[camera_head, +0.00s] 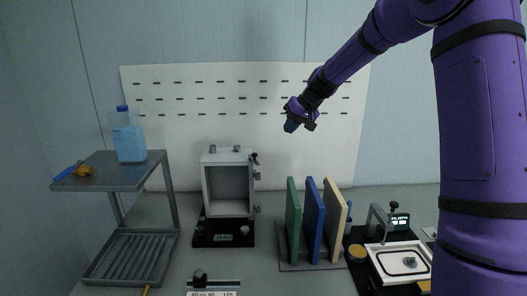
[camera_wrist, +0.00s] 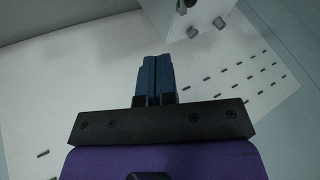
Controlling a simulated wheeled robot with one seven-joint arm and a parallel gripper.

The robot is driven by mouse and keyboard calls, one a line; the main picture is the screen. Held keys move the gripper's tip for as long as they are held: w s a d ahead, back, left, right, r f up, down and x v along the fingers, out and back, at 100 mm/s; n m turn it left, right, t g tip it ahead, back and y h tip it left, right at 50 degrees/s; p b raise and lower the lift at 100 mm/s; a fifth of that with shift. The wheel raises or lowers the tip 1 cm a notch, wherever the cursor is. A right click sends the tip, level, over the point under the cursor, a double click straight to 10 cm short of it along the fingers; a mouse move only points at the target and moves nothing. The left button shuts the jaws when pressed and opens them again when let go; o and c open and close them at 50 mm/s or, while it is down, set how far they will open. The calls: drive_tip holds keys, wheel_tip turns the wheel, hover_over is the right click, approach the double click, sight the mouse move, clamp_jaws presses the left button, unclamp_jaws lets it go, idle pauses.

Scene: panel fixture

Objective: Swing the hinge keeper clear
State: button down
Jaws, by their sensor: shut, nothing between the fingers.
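A small white box fixture (camera_head: 203,185) with an open, empty-looking front stands on a black base at the centre of the bench. Small dark hinge-like fittings (camera_head: 257,209) sit on its right side, and a black lever-like piece (camera_head: 255,158) is at its top right corner. I cannot tell which of these is the hinge keeper. My gripper (camera_head: 290,126) is up and to the right of the box, in front of the slotted white board, apart from everything. In the wrist view its blue fingers (camera_wrist: 155,77) are together and empty.
Green, blue and cream upright panels (camera_head: 313,222) stand right of the box. A grey shelf (camera_head: 103,180) with a blue bottle (camera_head: 129,137) is at left. A black mat with a white tray (camera_head: 377,262) lies at right. The air around my gripper is free.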

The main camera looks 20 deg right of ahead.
drive_tip(key=shift+f, duration=0.15)
approach(254, 158)
drive_tip(key=w+d+f, duration=0.3)
drive_tip(key=f, duration=0.1)
drive_tip(key=shift+w+a+f, duration=0.1)
drive_tip(key=shift+a+f, duration=0.15)
drive_tip(key=shift+a, duration=0.35)
drive_tip(key=shift+a+f, duration=0.25)
drive_tip(key=shift+a, duration=0.35)
drive_tip(key=shift+w+a+f, duration=0.1)
drive_tip(key=shift+a+f, duration=0.15)
drive_tip(key=shift+a, duration=0.35)
